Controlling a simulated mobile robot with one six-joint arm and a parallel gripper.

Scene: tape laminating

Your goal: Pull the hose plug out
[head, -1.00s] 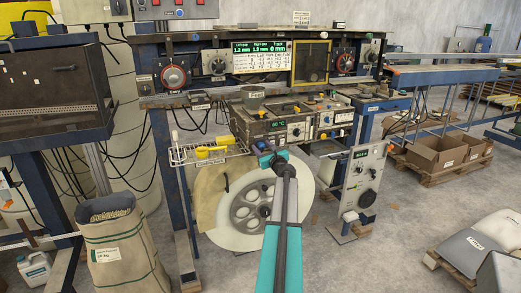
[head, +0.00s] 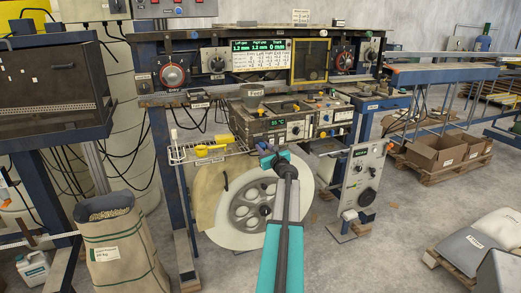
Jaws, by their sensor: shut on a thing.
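My gripper (head: 265,149) is at the far end of my teal and grey arm, in front of the lower edge of the beige control unit (head: 290,124). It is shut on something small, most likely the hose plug. The plug, its socket and the fingertips are too small or hidden behind my wrist to make out. I cannot tell whether the plug is seated or free of its socket.
A large pale reel (head: 238,235) stands below and behind my arm. A wire tray (head: 190,154) with a yellow item (head: 205,150) is left of my gripper. A grey box with a dial (head: 363,178) stands to the right. The floor at right is partly clear.

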